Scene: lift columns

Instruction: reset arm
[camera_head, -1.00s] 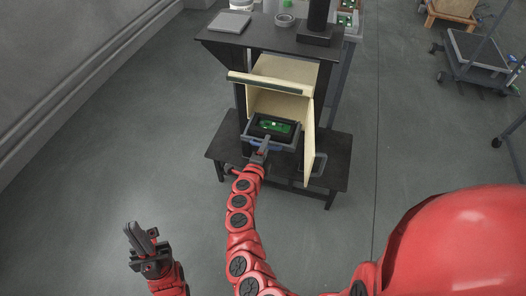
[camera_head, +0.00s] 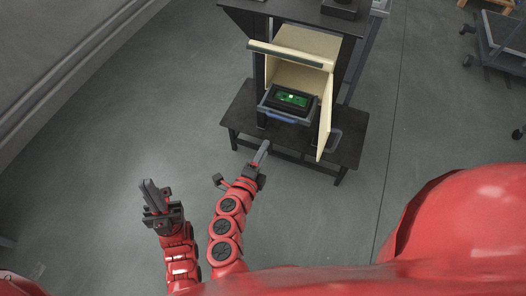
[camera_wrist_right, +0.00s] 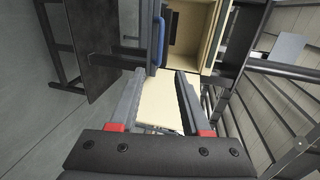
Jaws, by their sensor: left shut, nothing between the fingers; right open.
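My left gripper (camera_head: 150,193) is shut and empty, held over the bare floor at the left of the head view. My right gripper (camera_head: 241,167) is open and empty, in front of the black stand and apart from the tray. Its two fingers also show in the right wrist view (camera_wrist_right: 158,98), with nothing between them. A grey tray with a blue front (camera_head: 283,117) sits in the opening of a cream box (camera_head: 305,68). A green circuit board (camera_head: 293,98) lies in a black holder in the tray.
The box stands in a black stand (camera_head: 235,120) with a low shelf, and its cream side panel (camera_head: 325,120) sticks out at the right. A grey cart (camera_head: 500,45) is at the upper right. The floor at the left is clear.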

